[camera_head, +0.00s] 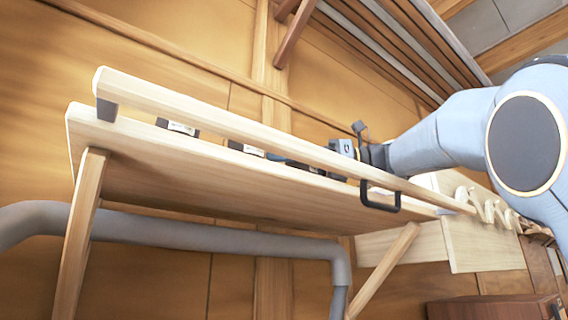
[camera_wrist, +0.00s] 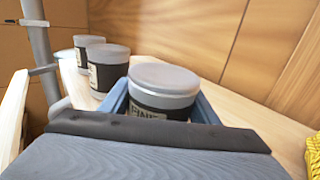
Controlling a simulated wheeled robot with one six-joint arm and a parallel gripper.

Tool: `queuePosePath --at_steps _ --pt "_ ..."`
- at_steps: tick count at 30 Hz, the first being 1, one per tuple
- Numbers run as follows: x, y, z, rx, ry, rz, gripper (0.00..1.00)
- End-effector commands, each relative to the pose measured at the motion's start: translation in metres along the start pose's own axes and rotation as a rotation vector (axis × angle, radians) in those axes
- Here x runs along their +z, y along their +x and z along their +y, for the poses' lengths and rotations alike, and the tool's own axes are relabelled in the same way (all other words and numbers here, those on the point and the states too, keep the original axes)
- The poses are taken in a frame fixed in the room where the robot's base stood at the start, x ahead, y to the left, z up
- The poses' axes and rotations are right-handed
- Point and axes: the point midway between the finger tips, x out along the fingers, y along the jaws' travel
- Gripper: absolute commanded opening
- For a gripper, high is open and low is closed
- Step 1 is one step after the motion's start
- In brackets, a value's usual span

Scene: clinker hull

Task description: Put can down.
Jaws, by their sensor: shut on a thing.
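A dark can with a grey lid and a pale label (camera_wrist: 163,80) is upright between the blue fingers of my gripper (camera_wrist: 160,108) in the wrist view. My gripper is shut on it. The can is over the wooden shelf (camera_wrist: 255,112); its base is hidden by the gripper, so I cannot tell whether it touches the board. In the head view my gripper (camera_head: 345,152) is at the right part of the shelf (camera_head: 200,175), behind its front rail, and the held can is mostly hidden.
Two more cans, a nearer one (camera_wrist: 108,72) and a farther one (camera_wrist: 85,44), stand left of the held can. The front rail (camera_head: 250,130) runs along the shelf, with a black handle (camera_head: 380,207) below. A yellow thing (camera_wrist: 313,155) lies at the right. Bare board shows right of the can.

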Motion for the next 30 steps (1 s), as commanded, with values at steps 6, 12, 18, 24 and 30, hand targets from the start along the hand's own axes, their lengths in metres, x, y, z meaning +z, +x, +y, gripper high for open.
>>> queuePosePath --at_steps 6,12,18,24,30 --pt "-0.002 0.0 0.0 0.0 0.0 -0.001 0.14" --pt "-0.003 0.0 0.0 0.0 0.001 0.0 0.74" --pt "-0.003 0.0 0.0 0.0 0.001 0.0 0.74" --pt "-0.001 -0.01 -0.002 -0.003 0.001 0.0 0.74" --pt "-0.003 -0.049 -0.002 -0.005 -0.001 0.0 0.74"
